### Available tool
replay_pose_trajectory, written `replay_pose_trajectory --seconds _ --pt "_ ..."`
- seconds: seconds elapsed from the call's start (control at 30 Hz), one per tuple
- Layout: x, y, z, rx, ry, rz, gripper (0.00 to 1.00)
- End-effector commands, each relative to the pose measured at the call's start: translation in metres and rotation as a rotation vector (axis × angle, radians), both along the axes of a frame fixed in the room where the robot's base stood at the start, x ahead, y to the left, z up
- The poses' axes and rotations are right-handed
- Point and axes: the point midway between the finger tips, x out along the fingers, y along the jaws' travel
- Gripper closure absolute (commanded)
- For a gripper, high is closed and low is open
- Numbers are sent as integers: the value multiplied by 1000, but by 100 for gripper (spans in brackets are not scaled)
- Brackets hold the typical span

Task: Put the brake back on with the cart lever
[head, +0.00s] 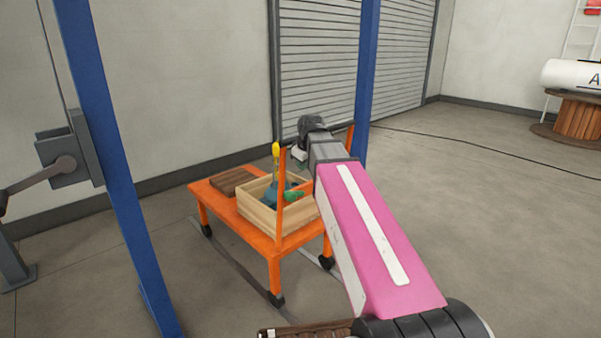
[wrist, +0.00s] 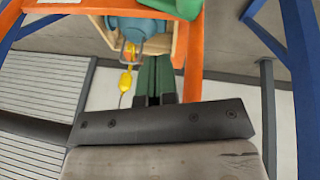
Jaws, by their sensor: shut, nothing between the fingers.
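The orange cart (head: 262,238) stands on the floor, with orange uprights at its right end. In the head view my arm reaches over the cart's right end and mostly hides the gripper.
A wooden crate (head: 256,212) on the cart holds blue and green items. A brown board (head: 233,180) lies left of it. Blue posts (head: 112,150) stand near the cart on both sides. A roller shutter (head: 330,60) is behind.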

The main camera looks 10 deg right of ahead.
Motion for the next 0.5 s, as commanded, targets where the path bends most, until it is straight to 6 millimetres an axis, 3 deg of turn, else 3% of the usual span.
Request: replay_pose_trajectory --seconds 0.2,0.5 --pt "-9 -2 21 0 -1 0 100" --pt "-12 -3 28 0 0 0 100"
